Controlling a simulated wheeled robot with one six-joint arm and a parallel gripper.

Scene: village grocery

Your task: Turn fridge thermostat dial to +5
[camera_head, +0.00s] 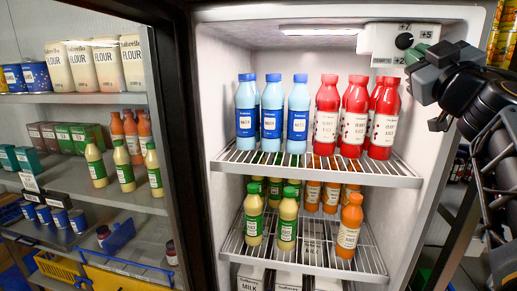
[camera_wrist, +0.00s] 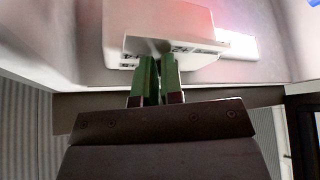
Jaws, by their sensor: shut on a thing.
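The thermostat housing (camera_head: 378,43) is a white box at the upper right of the open fridge's interior, with a dark round dial (camera_head: 404,41) on its face. Printed marks around the dial read +7 above, +5 to the upper right and +2 below. Which mark the dial points at is too small to tell. My gripper (camera_head: 413,56) reaches in from the right, its tips at the dial's lower right. In the wrist view, its green fingers (camera_wrist: 160,62) meet the housing (camera_wrist: 120,22), shut on the dial, which they mostly hide.
Blue bottles (camera_head: 272,108) and red bottles (camera_head: 326,112) stand on the fridge's upper wire shelf (camera_head: 300,172), below the housing. Yellow and orange bottles stand lower. A stocked shelf (camera_head: 90,98) is at left. A bright lamp strip (camera_head: 320,31) is on the ceiling.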

